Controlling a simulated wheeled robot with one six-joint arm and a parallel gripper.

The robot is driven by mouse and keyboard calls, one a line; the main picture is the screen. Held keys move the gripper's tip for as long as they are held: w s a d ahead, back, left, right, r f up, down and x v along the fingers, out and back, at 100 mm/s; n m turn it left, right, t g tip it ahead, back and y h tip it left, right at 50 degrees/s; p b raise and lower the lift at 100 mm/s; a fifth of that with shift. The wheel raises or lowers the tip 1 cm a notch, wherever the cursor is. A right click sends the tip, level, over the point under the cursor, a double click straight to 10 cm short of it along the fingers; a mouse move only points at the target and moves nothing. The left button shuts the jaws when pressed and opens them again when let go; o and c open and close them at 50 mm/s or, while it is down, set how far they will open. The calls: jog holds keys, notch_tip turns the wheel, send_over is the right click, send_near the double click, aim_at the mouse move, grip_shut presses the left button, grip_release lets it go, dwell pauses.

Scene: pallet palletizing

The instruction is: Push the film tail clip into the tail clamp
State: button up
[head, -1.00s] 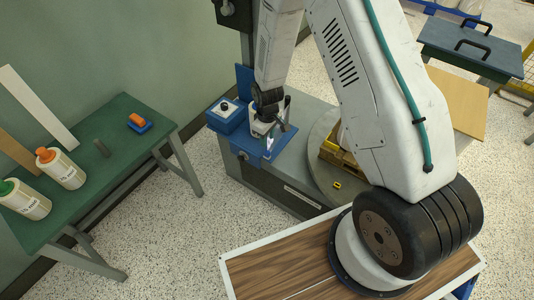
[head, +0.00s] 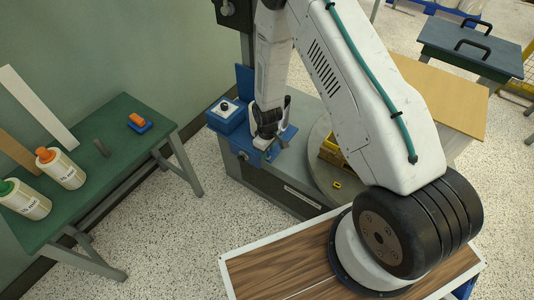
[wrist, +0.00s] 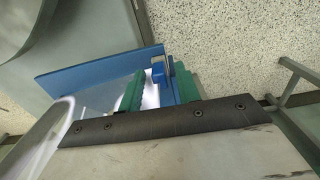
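My gripper (head: 264,146) is low at the blue bracket (head: 247,146) on the front of the grey machine, which looks like the tail clamp. My arm hides part of that bracket. In the wrist view, the two green fingers of my gripper (wrist: 158,86) stand apart. Small blue parts (wrist: 158,74) and a pale, shiny surface show between them. I cannot tell whether the fingers grip any of these or only stand around them. The blue bracket's plate (wrist: 85,72) lies to the left of the fingers. I cannot single out the film tail clip.
A blue box with a button (head: 226,110) sits left of the bracket. A round turntable (head: 318,165) carrying a yellowish load lies to the right, partly behind my arm. A green table (head: 95,185) with bottles (head: 60,170) stands at the left. Speckled floor between is clear.

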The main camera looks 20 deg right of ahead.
grip_shut()
jog(key=shift+r, duration=2.55)
jog(key=shift+c, duration=2.4)
grip_release()
grip_shut()
